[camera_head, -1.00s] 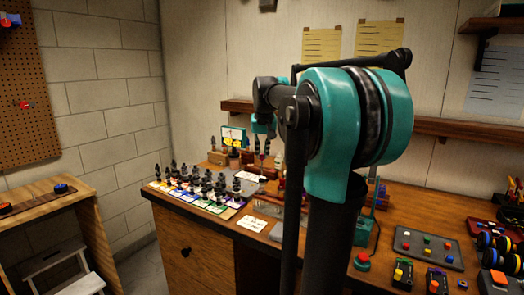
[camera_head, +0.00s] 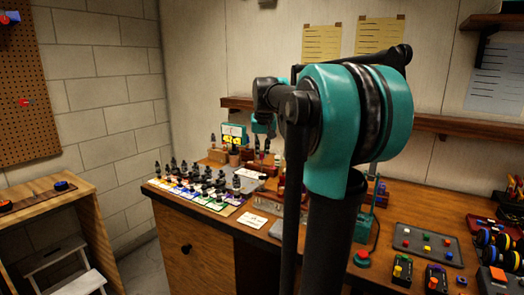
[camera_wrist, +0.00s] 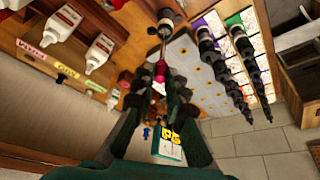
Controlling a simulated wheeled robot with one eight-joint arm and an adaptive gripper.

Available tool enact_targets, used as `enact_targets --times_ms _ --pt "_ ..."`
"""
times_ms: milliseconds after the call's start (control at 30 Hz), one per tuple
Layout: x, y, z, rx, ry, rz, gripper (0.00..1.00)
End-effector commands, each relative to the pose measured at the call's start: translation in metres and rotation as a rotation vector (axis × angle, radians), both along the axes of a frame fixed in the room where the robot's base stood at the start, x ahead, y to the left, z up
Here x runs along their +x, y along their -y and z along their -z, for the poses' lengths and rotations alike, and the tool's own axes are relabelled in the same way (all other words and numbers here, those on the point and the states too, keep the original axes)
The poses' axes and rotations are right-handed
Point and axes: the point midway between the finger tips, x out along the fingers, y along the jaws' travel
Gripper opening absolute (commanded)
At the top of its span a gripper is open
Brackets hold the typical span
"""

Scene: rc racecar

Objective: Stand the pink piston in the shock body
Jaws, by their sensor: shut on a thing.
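My gripper (camera_wrist: 160,88) shows in the wrist view with its dark green fingers closed around a small pink piston (camera_wrist: 160,71). A thin metal rod (camera_wrist: 163,47) runs from the pink part toward a dark, round-ended piece (camera_wrist: 166,17) at the top of that view. I cannot tell whether that piece is separate from the rod. Several dark shock bodies (camera_wrist: 233,88) stand to the right on coloured cards. In the head view, shock bodies (camera_head: 196,181) stand in rows at the bench's left end. There, my arm hides most of the gripper; which shock body is the target is unclear.
White bottles (camera_wrist: 104,50) with coloured labels stand left in the wrist view. A grey tray (camera_head: 427,244) with coloured pieces and a red button (camera_head: 362,258) lie to the right.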

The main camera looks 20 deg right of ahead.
Motion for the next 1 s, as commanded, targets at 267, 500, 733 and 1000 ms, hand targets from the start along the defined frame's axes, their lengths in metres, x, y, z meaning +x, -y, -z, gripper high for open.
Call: enact_targets --times_ms 267,500,733,1000 --pt "0.0 0.0 0.008 0.0 0.0 0.0 0.0" --pt "0.0 0.0 0.014 0.0 0.0 0.0 0.0" --pt "0.0 0.0 0.02 0.0 0.0 0.0 0.0" --pt "0.0 0.0 0.028 0.0 0.0 0.0 0.0"
